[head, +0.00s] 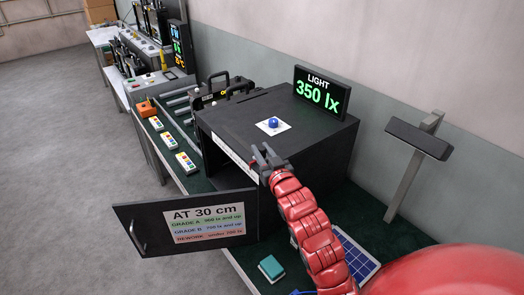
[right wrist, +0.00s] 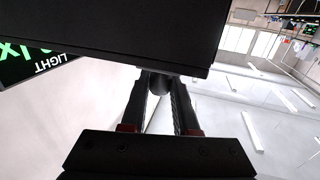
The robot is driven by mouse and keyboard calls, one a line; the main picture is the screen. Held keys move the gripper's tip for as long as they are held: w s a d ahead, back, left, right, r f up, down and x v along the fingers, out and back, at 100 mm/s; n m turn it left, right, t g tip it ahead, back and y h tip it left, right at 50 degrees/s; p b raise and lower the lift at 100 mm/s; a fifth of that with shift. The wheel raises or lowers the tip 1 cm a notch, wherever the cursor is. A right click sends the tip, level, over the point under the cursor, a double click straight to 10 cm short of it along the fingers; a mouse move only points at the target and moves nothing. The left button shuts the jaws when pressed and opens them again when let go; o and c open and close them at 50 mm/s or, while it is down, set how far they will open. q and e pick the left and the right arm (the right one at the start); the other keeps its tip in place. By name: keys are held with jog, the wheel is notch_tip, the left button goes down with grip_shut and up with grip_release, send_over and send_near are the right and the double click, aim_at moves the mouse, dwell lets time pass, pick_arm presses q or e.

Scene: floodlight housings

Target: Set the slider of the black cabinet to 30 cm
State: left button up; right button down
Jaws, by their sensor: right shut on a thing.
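The black cabinet (head: 240,118) stands on the bench with its front door (head: 128,218) swung open. A white scale strip (head: 228,152) runs along its top front edge; its marks are too small to read. My right gripper (head: 264,155) is at the right part of that edge. In the right wrist view my fingers (right wrist: 160,88) are shut on a dark round slider knob (right wrist: 159,82) beneath the black cabinet edge (right wrist: 130,28). The knob is hidden in the head view. My left gripper is not in view.
The light display (head: 321,92) reads 350 lx. A blue button (head: 273,122) sits on the cabinet top. The door label (head: 203,218) says "AT 30 cm". A grey lamp post (head: 412,165) stands right, a teal box (head: 271,268) and solar panel (head: 352,255) in front.

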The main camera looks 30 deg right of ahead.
dwell(0.8)
jog(key=w+b, duration=0.2)
jog(key=w, duration=0.1)
jog(key=w+b, duration=0.1)
jog(key=shift+w+a+f, duration=0.1)
jog(key=shift+w+a, duration=0.25)
jog(key=shift+w, duration=0.2)
jog(key=c, duration=0.7)
grip_release()
jog(key=shift+o, duration=0.2)
jog(key=shift+s, duration=0.2)
